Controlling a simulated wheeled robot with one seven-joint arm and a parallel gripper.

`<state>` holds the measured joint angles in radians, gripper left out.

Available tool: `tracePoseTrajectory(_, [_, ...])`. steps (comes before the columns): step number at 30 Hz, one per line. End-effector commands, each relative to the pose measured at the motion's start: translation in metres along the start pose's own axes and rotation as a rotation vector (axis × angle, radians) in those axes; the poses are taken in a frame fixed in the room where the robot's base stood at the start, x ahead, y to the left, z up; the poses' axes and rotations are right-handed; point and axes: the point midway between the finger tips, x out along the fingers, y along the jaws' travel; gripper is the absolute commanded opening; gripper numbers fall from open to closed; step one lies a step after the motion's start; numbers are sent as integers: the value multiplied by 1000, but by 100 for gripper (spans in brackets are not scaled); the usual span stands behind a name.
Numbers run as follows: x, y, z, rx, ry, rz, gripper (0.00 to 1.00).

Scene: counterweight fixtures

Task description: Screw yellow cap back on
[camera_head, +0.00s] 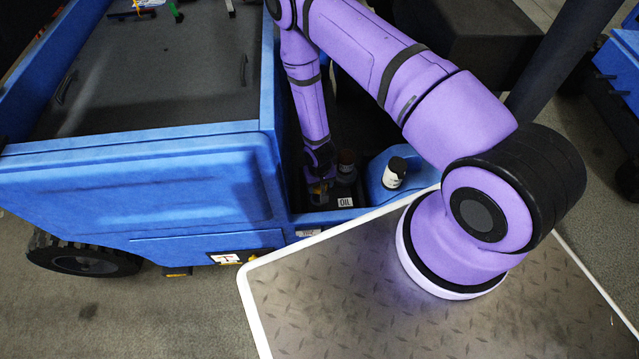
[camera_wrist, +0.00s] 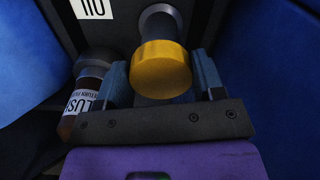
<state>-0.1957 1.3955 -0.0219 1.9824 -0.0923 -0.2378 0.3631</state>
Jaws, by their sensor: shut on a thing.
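The yellow cap (camera_wrist: 160,68) sits between the two fingers of my gripper (camera_wrist: 161,82) in the wrist view, and the gripper is shut on it. A grey round neck (camera_wrist: 158,18) shows just beyond the cap, in line with it. I cannot tell whether the cap touches or is seated on the neck, since the cap hides the join. In the head view my gripper (camera_head: 320,183) points down into the dark bay of the blue vehicle, left of the white OIL label (camera_head: 345,202). The OIL label also shows, cut off, in the wrist view (camera_wrist: 93,7).
A dark bottle with a white label (camera_wrist: 83,97) stands close to the left finger. A white container with a black cap (camera_head: 394,172) stands at the bay's right side. Blue walls (camera_wrist: 278,70) flank the narrow space. A framed metal plate (camera_head: 420,290) lies in front.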

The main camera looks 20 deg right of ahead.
Motion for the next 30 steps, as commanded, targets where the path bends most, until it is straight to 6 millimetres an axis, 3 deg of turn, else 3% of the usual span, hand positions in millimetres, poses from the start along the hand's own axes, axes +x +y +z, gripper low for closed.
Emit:
tracePoseTrajectory(7, [6,0,1,1,-1,0,40])
tracePoseTrajectory(8, [6,0,0,1,-1,0,69])
tracePoseTrajectory(11, [6,0,0,1,-1,0,92])
tracePoseTrajectory(22, [1,0,-1,0,1,0,92])
tracePoseTrajectory(30, [-36,0,-1,1,3,-1,92])
